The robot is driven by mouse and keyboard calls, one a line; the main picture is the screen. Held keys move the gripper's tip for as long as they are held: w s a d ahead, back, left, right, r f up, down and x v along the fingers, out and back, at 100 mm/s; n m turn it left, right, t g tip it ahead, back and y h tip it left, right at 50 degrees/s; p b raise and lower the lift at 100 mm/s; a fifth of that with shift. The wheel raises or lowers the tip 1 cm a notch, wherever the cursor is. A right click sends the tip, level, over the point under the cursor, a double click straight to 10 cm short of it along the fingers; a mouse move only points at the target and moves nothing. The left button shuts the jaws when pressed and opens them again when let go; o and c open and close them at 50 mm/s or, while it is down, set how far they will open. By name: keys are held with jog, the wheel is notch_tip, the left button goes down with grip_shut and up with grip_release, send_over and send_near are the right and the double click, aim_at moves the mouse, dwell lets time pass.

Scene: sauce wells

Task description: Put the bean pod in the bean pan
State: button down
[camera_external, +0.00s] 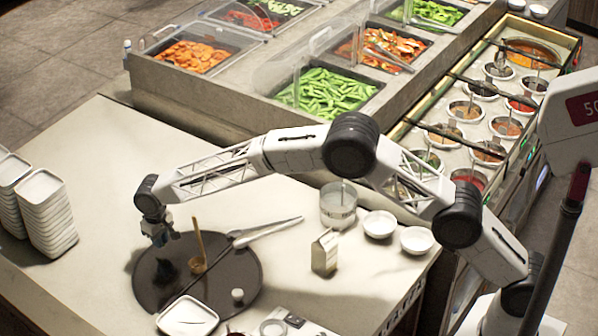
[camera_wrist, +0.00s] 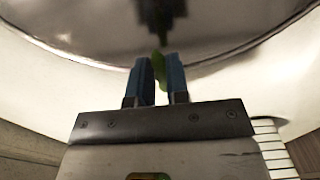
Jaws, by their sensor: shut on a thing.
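My gripper (camera_external: 160,238) is at the left of the external view, above the dark round tray (camera_external: 143,292). In the wrist view its two blue fingers (camera_wrist: 157,75) are shut on a slim green bean pod (camera_wrist: 160,65), which sticks out past the fingertips over the dark tray (camera_wrist: 85,45). The pod is too small to make out in the external view. The bean pan (camera_external: 367,87), filled with green pods, is set in the counter at the upper middle, well away from my gripper.
A clear cover (camera_external: 270,72) stands beside the bean pan.

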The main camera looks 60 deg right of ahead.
aim_at(163, 255)
jog(key=shift+f, duration=1.9)
jog(key=shift+f, duration=0.15)
jog(key=c, duration=1.1)
grip_release()
jog(key=shift+r, duration=0.2)
notch_tip(163, 255, up, 12)
jog(key=shift+d, duration=0.1)
